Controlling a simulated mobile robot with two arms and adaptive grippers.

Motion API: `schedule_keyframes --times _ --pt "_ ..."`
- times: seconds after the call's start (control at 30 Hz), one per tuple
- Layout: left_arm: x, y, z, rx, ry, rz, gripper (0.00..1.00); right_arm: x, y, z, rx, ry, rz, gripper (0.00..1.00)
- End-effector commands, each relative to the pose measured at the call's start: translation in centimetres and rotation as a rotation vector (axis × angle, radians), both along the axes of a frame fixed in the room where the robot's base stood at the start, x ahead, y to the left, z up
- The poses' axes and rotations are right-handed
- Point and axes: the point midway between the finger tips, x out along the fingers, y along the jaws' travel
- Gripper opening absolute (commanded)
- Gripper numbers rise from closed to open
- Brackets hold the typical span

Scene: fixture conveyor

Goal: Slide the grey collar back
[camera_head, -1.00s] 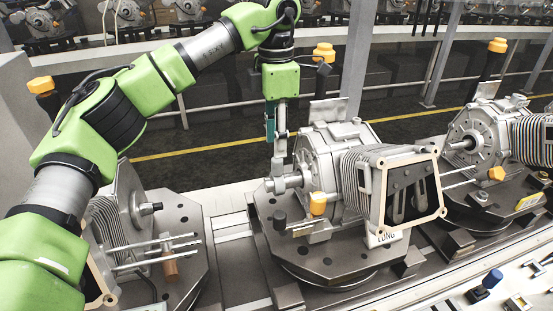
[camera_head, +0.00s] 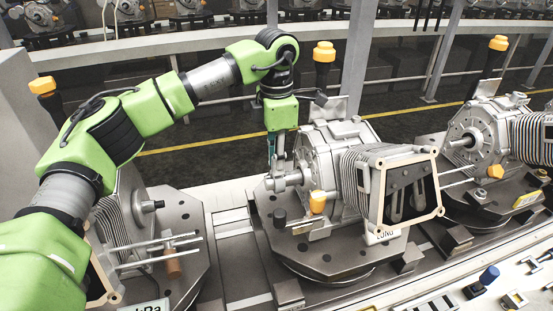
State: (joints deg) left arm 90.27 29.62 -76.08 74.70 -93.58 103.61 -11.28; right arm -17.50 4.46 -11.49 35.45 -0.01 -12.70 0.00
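The grey collar (camera_head: 277,184) appears to be the ring on the short shaft at the left end of the middle engine casing (camera_head: 322,160). The shaft points left. My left gripper (camera_head: 277,168) comes down from above, and its fingertips are at the collar and shaft. The fingers look close together in side view. I cannot tell whether they are around the collar, touching it or just above it. My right gripper is not in view.
The engine sits on a dark round fixture plate (camera_head: 335,262) with an orange-topped clamp (camera_head: 317,203) in front of the shaft. Another engine (camera_head: 475,135) stands at right; one with long rods (camera_head: 150,245) is at left. A railing (camera_head: 200,120) runs behind.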

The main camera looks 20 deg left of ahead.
Motion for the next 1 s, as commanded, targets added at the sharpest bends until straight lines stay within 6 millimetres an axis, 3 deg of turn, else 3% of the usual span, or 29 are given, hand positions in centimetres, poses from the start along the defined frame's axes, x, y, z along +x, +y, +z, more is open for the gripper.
schedule_keyframes --times 0.13,0.4,0.77,0.8,0.83,1.0 --pt "0.4 -0.6 0.1 -0.001 0.002 -0.001 0.0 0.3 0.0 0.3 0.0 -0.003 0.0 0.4" --pt "2.5 -3.8 0.2 -0.002 -0.001 0.0 0.0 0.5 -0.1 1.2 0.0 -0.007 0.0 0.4" --pt "2.9 -4.3 0.2 -0.005 -0.006 -0.001 0.0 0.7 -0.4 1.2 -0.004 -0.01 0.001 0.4" --pt "2.9 -4.3 0.2 -0.006 -0.006 -0.001 0.26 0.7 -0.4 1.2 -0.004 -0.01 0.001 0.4" --pt "2.9 -4.3 0.2 -0.006 -0.006 -0.001 0.34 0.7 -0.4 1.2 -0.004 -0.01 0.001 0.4" --pt "2.8 -4.2 0.1 -0.003 -0.003 -0.001 0.35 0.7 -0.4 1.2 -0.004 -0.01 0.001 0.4"
